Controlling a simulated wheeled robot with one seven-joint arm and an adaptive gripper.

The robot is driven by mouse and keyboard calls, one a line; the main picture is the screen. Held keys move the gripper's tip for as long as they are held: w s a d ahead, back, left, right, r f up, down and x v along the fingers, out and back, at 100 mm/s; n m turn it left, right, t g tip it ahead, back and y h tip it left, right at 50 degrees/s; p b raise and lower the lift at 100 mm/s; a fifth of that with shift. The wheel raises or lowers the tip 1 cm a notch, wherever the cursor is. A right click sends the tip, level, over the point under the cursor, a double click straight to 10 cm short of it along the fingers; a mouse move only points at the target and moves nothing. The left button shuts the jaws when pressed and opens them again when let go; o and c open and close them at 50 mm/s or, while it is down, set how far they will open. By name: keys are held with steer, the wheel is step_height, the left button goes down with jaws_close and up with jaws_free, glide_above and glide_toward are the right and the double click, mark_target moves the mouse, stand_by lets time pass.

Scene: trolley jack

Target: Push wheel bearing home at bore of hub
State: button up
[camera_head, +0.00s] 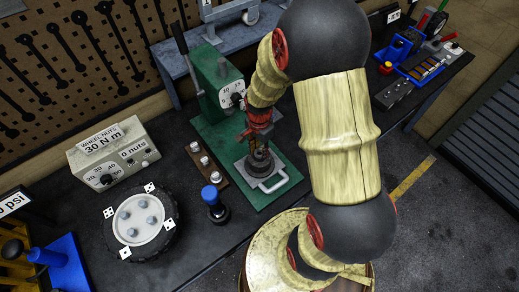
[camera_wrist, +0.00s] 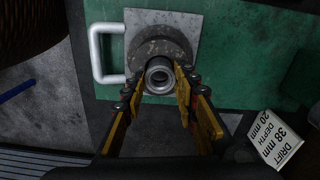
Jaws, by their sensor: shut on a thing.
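The wheel bearing (camera_wrist: 159,77) is a small grey metal ring in the wrist view. My gripper (camera_wrist: 162,83) is shut on it, one finger at each side. The hub (camera_wrist: 160,43) is a dark round metal piece just beyond the bearing. The bearing overlaps the hub's near side in the picture; its bore is hidden, and I cannot tell whether they touch. The hub sits on a light metal plate (camera_wrist: 190,20) with a loop handle (camera_wrist: 96,52). In the head view my gripper (camera_head: 259,146) is above the hub (camera_head: 258,165), and the bearing is not clear there.
A green press (camera_head: 222,90) with a gauge stands behind the hub. A wooden rack (camera_head: 207,163) with several metal pieces and a blue-topped tool (camera_head: 211,196) are to the left. A wheel (camera_head: 140,225) and a torque box (camera_head: 115,155) lie further left. A drift label (camera_wrist: 274,140) shows in the wrist view.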

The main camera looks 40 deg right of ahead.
mark_target(260, 152)
steer(key=shift+f+b, duration=0.7)
steer(key=shift+f, duration=0.4)
steer(key=o, duration=1.3)
steer(key=shift+c, duration=0.2)
steer(key=shift+r, duration=0.1)
step_height(260, 152, up, 12)
steer(key=shift+n, duration=0.3)
